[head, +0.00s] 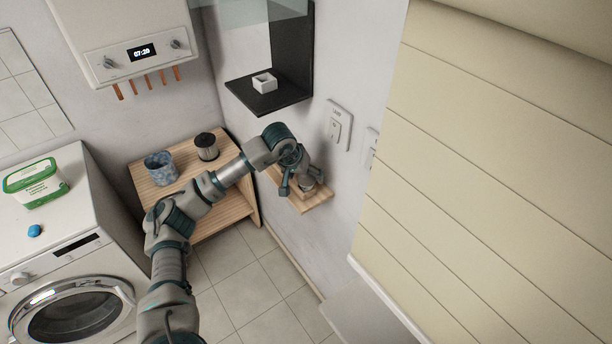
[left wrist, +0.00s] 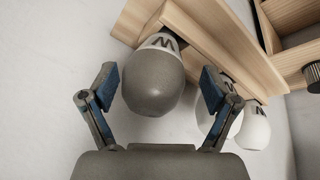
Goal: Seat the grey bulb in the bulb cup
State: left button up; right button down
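The grey bulb (left wrist: 152,82) has a white neck band with a dark mark, and its base end meets a wooden board (left wrist: 205,37). My left gripper (left wrist: 158,88) is open around the bulb, with a visible gap on each side. In the head view the left gripper (head: 300,188) is at the small wooden wall shelf (head: 318,202), with part of the bulb (head: 307,183) showing between its fingers. A small white square open-topped holder (head: 264,84) stands on the black shelf; I cannot tell whether it is the bulb cup. My right gripper is not in view.
White bulbs (left wrist: 253,130) sit along the board beside the grey one. The black wall shelf (head: 268,102) is above my left arm. A wooden stand (head: 232,203) holds a blue patterned pot (head: 161,168) and a dark jar (head: 207,147). Wall switches (head: 337,125) are right of the gripper.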

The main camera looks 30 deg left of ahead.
pick_arm(q)
jog(key=shift+a, duration=0.15)
jog(key=shift+r, duration=0.25)
jog(key=v, duration=1.1)
jog(key=shift+s+a, duration=0.15)
jog(key=shift+a, duration=0.1)
jog(key=shift+d, duration=0.1)
